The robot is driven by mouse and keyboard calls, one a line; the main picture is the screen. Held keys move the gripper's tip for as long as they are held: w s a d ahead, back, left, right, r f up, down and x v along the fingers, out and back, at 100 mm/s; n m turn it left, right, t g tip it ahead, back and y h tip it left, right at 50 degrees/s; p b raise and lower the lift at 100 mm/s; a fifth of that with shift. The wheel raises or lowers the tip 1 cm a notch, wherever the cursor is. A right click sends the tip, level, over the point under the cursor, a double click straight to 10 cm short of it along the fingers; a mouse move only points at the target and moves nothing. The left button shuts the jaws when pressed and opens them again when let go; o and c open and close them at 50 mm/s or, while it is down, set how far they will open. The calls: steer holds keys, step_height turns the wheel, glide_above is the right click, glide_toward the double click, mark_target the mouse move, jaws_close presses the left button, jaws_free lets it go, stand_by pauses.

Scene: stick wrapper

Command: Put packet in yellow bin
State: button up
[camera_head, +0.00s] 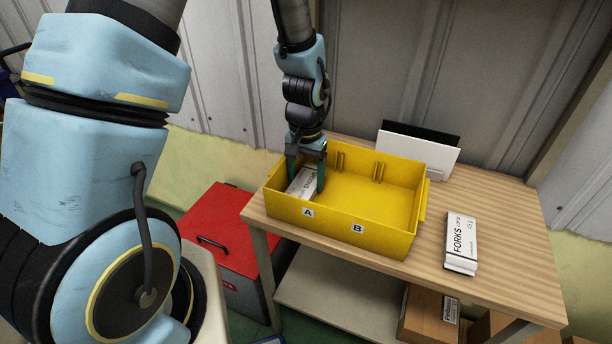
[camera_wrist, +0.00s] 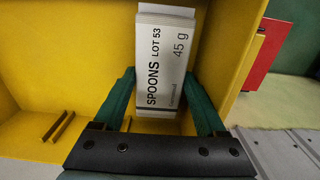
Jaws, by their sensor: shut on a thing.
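The yellow bin (camera_head: 385,205) stands on the wooden table, with labels A and B on its front wall. A white packet marked SPOONS LOT 53, 45 g (camera_wrist: 164,60) is between the green fingers of my gripper (camera_wrist: 163,105). In the head view the packet (camera_head: 303,184) is inside the left part of the bin, behind label A, tilted. My gripper (camera_head: 305,175) reaches down into the bin from above and is shut on the packet. Whether the packet touches the bin floor cannot be told. A second white packet marked FORKS (camera_head: 461,240) lies on the table right of the bin.
The wooden table (camera_head: 510,235) has bare room around the FORKS packet. A white and black upright holder (camera_head: 418,150) stands behind the bin. A red-topped box (camera_head: 215,225) stands on the floor at left. The bin's right part, behind label B, is empty.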

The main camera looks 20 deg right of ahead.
mark_target(306, 181)
steer(key=shift+f, duration=0.15)
steer(key=o, duration=1.2)
step_height(306, 181, up, 12)
steer(key=b, duration=0.3)
steer(key=a+n+t, duration=0.1)
steer(key=a+n, duration=0.6)
steer(key=a, duration=1.8)
steer(key=shift+w+a+t, duration=0.3)
steer(key=shift+w+a, duration=0.05)
steer(key=shift+w, duration=0.1)
